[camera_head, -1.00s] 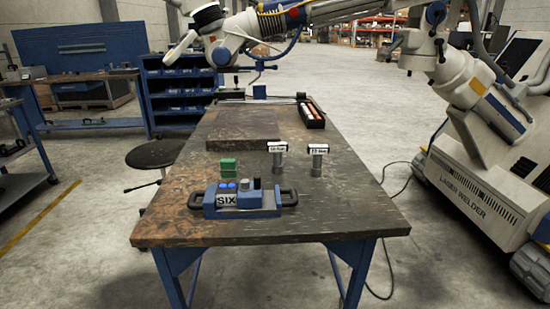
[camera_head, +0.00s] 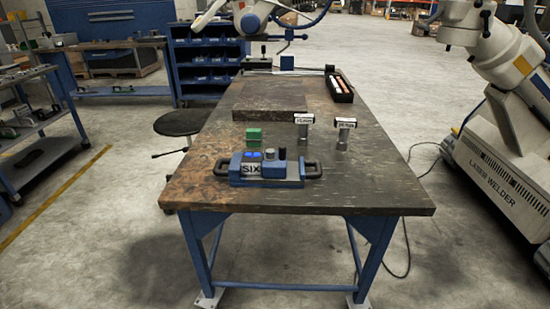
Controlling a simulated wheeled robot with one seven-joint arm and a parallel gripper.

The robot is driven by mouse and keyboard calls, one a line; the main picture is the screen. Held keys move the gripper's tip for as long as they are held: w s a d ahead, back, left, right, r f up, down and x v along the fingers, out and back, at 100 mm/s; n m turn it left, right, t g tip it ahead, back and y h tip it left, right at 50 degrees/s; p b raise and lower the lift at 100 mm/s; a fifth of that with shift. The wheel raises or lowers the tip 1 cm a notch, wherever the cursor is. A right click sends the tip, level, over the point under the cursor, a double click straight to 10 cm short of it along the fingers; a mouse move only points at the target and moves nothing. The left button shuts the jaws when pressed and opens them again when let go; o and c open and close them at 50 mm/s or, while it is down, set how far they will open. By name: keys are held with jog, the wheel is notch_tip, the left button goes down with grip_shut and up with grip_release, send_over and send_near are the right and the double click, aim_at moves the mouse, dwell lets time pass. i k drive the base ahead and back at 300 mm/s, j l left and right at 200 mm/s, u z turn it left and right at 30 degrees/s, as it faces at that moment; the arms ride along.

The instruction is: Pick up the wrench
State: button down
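I cannot make out a wrench for certain. The workbench (camera_head: 380,185) stands in the middle of the view. Near its front edge lies a blue and grey device (camera_head: 238,174) marked "SIX", with dark handles at both ends. Behind it stand a small green block (camera_head: 254,137) and two metal cylinders with white labels on top, one at the middle (camera_head: 303,131) and one to the right (camera_head: 344,136). The label text is too small to read surely. My gripper is not in view.
A dark flat plate (camera_head: 270,101) and a long black tray with coloured items (camera_head: 341,88) are farther back on the bench. A stool (camera_head: 180,122) stands left. A white laser welder (camera_head: 500,170) stands right. Floor in front is clear.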

aim_at(304, 120)
jog(key=i+l+u, duration=0.2)
jog(key=i, duration=0.25)
jog(key=i+l+u, duration=0.35)
jog(key=u, duration=1.15)
